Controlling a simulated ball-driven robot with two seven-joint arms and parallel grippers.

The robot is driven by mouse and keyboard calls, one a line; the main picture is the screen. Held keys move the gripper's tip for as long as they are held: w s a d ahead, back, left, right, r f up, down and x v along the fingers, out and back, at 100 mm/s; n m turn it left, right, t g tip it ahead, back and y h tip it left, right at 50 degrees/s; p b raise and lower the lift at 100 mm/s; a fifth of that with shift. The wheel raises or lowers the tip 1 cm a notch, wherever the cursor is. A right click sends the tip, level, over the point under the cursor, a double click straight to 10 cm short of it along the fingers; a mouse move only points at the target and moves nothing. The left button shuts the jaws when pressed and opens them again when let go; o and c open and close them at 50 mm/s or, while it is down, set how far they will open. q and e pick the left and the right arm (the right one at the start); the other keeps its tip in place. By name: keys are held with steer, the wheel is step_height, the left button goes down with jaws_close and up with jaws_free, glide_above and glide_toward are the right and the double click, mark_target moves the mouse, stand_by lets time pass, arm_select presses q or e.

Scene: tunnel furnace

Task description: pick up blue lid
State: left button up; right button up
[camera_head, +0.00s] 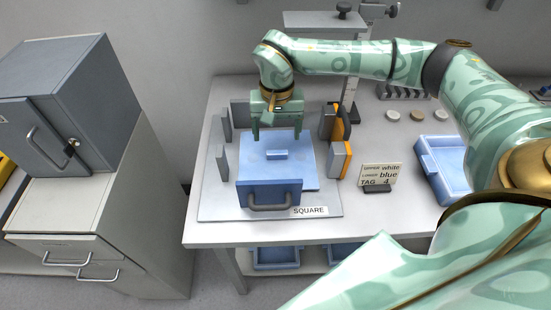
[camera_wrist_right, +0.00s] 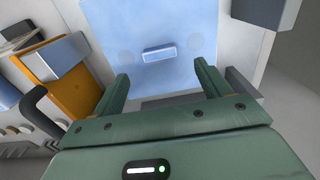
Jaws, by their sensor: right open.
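The blue lid (camera_head: 258,162) is a light blue square plate with a small raised handle (camera_head: 277,154) in its middle. My right gripper (camera_head: 276,136) is open, points down and is over the lid's far edge. In the wrist view the gripper (camera_wrist_right: 165,82) has nothing between its fingers. My left gripper is out of view.
Grey and orange blocks (camera_head: 338,158) stand right of the box, and grey posts (camera_head: 222,163) stand left. A tag card (camera_head: 381,175) and a blue tray (camera_head: 426,172) are farther right. A press stand (camera_head: 350,90) rises behind. A grey cabinet (camera_head: 70,95) stands left.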

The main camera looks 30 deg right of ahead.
mark_target(277, 152)
step_height(277, 152, down, 6)
steer(key=shift+s+r+b, duration=0.1)
steer(key=shift+b, duration=0.65)
steer(key=shift+f, duration=0.35)
steer(key=shift+r, duration=0.1)
steer(key=c, duration=1.4)
